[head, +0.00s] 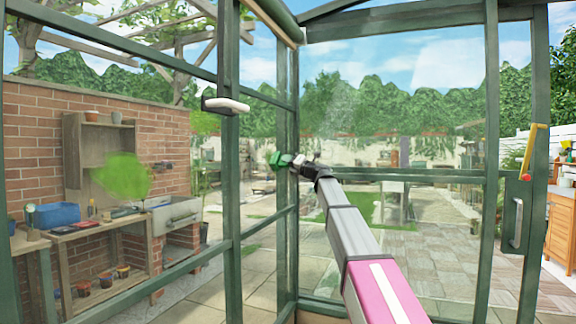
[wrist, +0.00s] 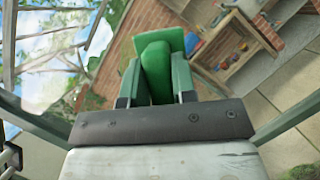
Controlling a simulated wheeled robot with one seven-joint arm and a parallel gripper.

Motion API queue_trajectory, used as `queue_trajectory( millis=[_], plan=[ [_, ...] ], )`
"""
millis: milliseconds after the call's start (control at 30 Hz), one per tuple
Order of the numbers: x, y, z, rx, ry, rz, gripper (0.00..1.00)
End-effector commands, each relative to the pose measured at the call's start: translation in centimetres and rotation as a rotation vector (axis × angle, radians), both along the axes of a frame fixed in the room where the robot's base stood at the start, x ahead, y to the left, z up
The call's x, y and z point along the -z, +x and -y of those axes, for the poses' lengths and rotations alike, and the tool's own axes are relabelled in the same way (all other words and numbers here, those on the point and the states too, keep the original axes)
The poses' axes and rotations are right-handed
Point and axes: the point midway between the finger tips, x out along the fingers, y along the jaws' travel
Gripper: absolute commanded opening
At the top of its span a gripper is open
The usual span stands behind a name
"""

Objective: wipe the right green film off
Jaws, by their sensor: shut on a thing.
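My gripper (head: 291,163) is shut on a green scrubber (head: 277,158), held out at the glass beside the corner post. In the wrist view the green scrubber (wrist: 155,68) sits between the two fingers, with a flat green plate at its far end. I cannot tell whether it touches the glass. A green film patch (head: 122,177) shows in the head view on the left glass, well left of my gripper. On the right glass, above my gripper, I see only a faint pale haze (head: 338,108) and no clear green patch.
Dark green frame posts (head: 229,160) divide the glass. A white-and-dark handled thing (head: 225,105) is on the left post. A door handle (head: 517,222) and a yellow-edged thing (head: 532,152) are at the right. A bench with a blue tub (head: 57,215) stands beyond the left glass.

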Motion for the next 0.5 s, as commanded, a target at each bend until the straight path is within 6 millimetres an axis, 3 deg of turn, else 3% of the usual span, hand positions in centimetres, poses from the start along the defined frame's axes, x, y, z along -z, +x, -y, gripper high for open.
queue_trajectory(
  millis=[500],
  plan=[
    [0.1, -3.3, -1.2, 0.000, -0.001, 0.001, 0.06]
  ],
)
